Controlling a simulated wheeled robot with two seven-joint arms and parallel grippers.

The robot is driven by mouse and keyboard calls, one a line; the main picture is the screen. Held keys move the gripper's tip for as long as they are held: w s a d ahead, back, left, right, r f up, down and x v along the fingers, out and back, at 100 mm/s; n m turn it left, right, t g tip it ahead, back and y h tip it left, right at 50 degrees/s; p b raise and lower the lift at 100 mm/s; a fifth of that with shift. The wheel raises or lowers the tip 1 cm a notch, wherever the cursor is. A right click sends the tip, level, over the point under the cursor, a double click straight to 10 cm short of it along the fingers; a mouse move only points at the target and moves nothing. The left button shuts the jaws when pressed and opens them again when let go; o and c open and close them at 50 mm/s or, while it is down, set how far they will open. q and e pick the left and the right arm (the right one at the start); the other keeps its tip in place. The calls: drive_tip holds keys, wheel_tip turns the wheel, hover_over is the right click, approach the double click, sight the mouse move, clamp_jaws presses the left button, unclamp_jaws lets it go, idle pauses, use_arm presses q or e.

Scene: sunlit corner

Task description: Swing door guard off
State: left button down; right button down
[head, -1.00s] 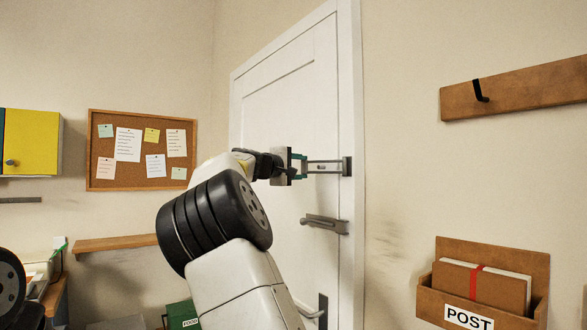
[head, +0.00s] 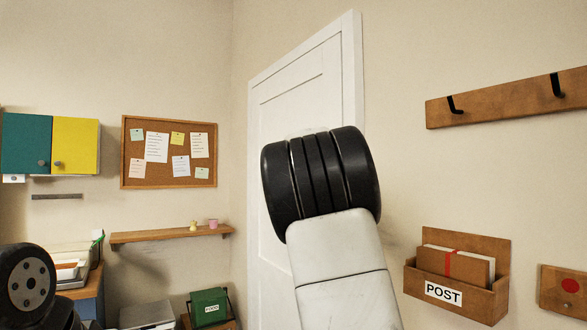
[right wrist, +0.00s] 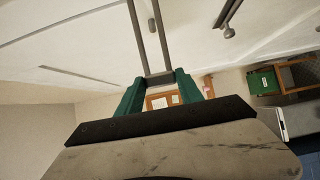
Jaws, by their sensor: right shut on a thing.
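The white door (head: 300,105) stands behind my right arm in the head view and looks closed. The door guard, a long metal loop (right wrist: 139,38), shows in the right wrist view; its closed end is between the teal fingers of my right gripper (right wrist: 157,82). The right gripper is shut on the guard's end. The guard's other end runs out of the top of that view. In the head view my right arm hides the guard, the right gripper and the door handle. My left gripper is out of view; only part of my left arm shows at bottom left.
A post box (head: 484,300) and a hook rail (head: 500,98) are on the wall to the right. A wooden shelf (head: 160,237), a corkboard (head: 142,176) and a teal and yellow cabinet (head: 28,140) are on the left. A green box (head: 209,300) stands low beside the door.

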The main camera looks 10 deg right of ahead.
drive_tip(key=s+d+n+y, duration=0.3)
drive_tip(key=s+y, duration=0.2)
drive_tip(key=s, duration=0.1)
drive_tip(key=shift+d+n+t+y, duration=0.3)
drive_tip(key=shift+d, duration=0.1)
drive_tip(key=shift+r, duration=0.1)
idle(0.5)
drive_tip(key=c, duration=0.8)
unclamp_jaws()
drive_tip(key=shift+d, duration=0.15)
drive_tip(key=shift+o, duration=0.2)
drive_tip(key=s, duration=0.7)
drive_tip(key=shift+s, duration=0.35)
